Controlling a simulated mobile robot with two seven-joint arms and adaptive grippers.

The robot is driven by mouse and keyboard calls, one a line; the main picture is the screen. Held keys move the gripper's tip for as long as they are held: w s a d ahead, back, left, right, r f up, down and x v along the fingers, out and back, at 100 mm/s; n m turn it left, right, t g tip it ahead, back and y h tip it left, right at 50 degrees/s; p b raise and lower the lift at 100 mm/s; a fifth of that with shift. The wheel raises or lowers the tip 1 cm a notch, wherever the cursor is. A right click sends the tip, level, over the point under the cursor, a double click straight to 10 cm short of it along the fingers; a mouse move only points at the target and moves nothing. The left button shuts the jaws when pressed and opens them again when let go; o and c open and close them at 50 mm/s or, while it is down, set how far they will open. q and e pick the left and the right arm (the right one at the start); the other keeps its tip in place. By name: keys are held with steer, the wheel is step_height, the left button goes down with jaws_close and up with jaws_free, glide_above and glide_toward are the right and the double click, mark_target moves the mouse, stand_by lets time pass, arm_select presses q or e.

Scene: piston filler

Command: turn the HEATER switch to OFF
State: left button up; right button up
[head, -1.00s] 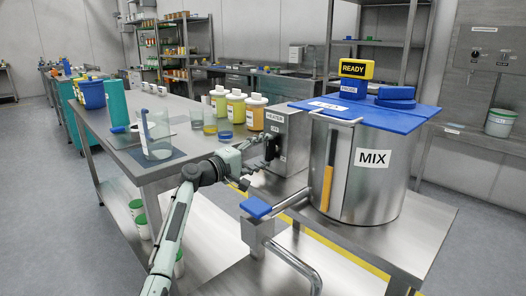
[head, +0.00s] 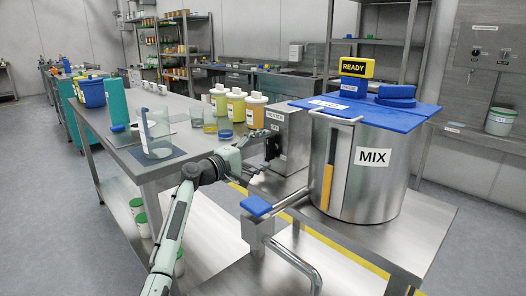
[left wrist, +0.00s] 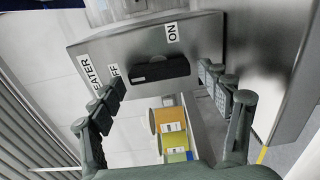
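The grey metal HEATER box (head: 294,137) stands at the table's right end, beside the MIX tank. Its black switch (head: 272,147) is on the face toward my left gripper (head: 262,152). In the left wrist view the switch (left wrist: 160,69) is a black bar between the ON label (left wrist: 172,33) and the partly hidden OFF label (left wrist: 115,72). I cannot tell which setting it points to. My left gripper (left wrist: 163,84) is open, with one finger to each side of the switch, not closed on it. My right gripper is not in view.
The MIX tank (head: 358,180) with its blue lid stands right of the box. A blue-topped lever (head: 257,206) sits below my gripper. Several yellow bottles (head: 236,105) and a clear beaker (head: 155,135) stand on the table to the left.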

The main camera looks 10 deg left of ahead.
arm_select(q)
steer(key=shift+s, duration=0.1)
steer(key=v, duration=1.2)
steer(key=shift+d, duration=0.1)
steer(key=x, duration=1.2)
stand_by(0.3)
